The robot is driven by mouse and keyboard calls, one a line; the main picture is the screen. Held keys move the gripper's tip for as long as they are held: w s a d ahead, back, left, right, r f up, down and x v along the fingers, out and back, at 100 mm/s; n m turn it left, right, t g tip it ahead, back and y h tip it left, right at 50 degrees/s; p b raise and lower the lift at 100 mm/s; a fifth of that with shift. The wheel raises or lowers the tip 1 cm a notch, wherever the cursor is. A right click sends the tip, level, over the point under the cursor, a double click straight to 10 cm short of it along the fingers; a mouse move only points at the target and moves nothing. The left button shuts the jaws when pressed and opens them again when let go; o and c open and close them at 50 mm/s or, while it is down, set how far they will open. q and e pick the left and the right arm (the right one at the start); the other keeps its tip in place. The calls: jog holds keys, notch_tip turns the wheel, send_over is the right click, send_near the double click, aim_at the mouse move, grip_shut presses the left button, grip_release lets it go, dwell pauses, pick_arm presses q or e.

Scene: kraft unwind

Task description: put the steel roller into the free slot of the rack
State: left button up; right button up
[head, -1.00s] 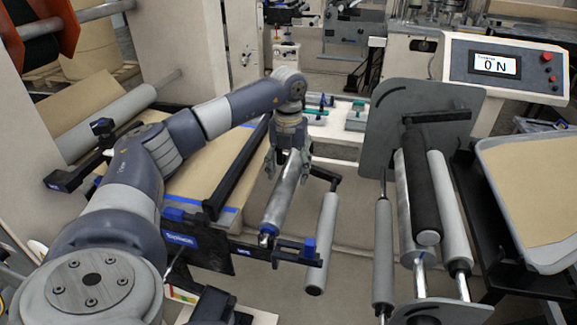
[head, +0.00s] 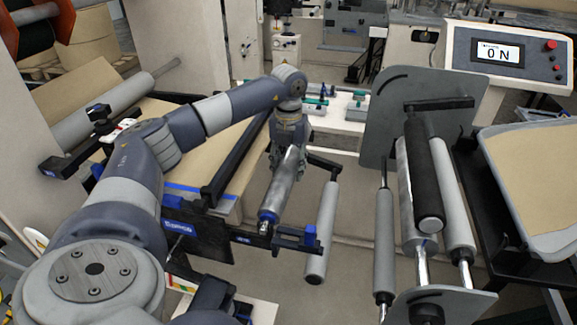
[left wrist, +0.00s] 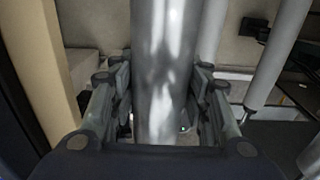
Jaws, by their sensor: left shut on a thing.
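The steel roller (head: 284,185) is a shiny metal cylinder, tilted in the head view with its near end low and left. My left gripper (head: 289,155) is shut around its far part. In the left wrist view the roller (left wrist: 165,50) runs between the gripper's fingers (left wrist: 160,110). The roller's near end, with a blue band, appears at the black bracket with blue ends (head: 300,238); I cannot tell whether they touch. No part is clearly identifiable as the rack, and no free slot can be made out. My right gripper is out of view.
A grey roller (head: 321,230) hangs right of the steel one. Further right, a grey plate (head: 420,95) carries several rollers, including a black one (head: 426,170). A kraft-coloured stack (head: 215,150) lies left of the roller. A tray (head: 540,180) stands at right.

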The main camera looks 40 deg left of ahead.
aim_at(289, 158)
pick_arm(q)
jog(key=shift+r+p, duration=0.9)
jog(key=shift+r, duration=0.25)
jog(key=shift+w+r+p, duration=0.1)
jog(key=shift+r+p, duration=0.65)
jog(key=shift+r, duration=0.15)
jog(key=shift+r+p, duration=0.95)
jog(key=shift+r, duration=0.2)
jog(key=shift+r+p, duration=0.5)
jog(key=shift+r, duration=0.1)
jog(key=shift+f, duration=0.1)
